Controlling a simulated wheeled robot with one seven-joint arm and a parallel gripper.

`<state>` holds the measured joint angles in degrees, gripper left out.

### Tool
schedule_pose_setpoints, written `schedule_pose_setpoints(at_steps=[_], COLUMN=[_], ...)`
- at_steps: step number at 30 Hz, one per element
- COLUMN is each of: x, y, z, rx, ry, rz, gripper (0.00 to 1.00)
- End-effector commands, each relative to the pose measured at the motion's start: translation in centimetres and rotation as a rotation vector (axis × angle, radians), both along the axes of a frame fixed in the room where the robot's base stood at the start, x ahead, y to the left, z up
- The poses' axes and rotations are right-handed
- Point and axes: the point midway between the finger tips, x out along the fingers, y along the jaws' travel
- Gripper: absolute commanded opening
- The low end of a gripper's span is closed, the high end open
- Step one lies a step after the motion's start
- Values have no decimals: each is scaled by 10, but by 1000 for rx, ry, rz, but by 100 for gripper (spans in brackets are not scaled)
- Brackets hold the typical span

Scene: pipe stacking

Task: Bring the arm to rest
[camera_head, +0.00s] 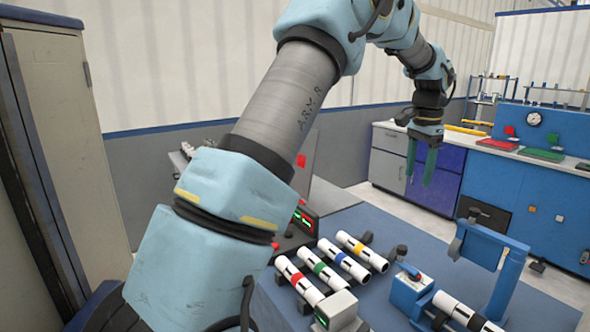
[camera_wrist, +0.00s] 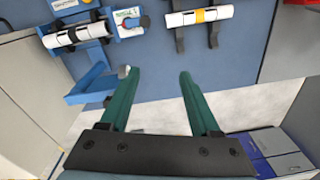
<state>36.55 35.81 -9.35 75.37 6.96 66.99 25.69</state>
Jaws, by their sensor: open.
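My gripper (camera_head: 421,165) hangs from my arm at the upper right in the head view, fingers pointing down. Its two green fingers are apart with nothing between them, and it is above and behind the table, clear of the pipes. On the table lie white pipes with a red band (camera_head: 299,280), a green band (camera_head: 320,271), a blue band (camera_head: 344,263) and a yellow band (camera_head: 362,252), side by side. Another white pipe (camera_head: 467,312) lies in a blue fixture.
The blue table (camera_head: 400,235) carries a blue fixture (camera_head: 410,290) with an upright arm (camera_head: 508,280) and a small device with a green display (camera_head: 338,310). Blue cabinets (camera_head: 520,190) stand behind at the right. A tall beige cabinet (camera_head: 60,120) stands at the left.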

Motion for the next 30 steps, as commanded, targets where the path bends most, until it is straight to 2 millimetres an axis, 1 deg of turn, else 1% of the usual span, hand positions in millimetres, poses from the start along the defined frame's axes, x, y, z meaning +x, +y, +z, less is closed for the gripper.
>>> schedule_pose_setpoints(at_steps=[1,2,3,5,6,8,9,11,12,14,15,17,18,21,24,27,30], x=[4,5,5,4,1,-5,-11,-22,-30,-46,-58,-77,-90,-121,-145,-159,-164], y=[30,46,67,100,122,155,177,209,229,260,279,305,321,352,370,380,383], z=[-4,-7,-11,-18,-22,-29,-34,-41,-46,-54,-60,-68,-73,-84,-93,-98,-99], rx=[-1,-4,-8,-15,-20,-26,-31,-40,-46,-53,-60,-69,-75,-88,-98,-103,-106], ry=[-4,-6,-10,-14,-18,-23,-27,-30,-35,-40,-43,-48,-51,-59,-63,-66,-68], rz=[68,106,161,246,302,388,447,535,594,684,745,834,890,1010,1096,1145,1163], gripper=[63,63,63,63,63,63,63,63,63,63,63,63,63,63,63,63,63])
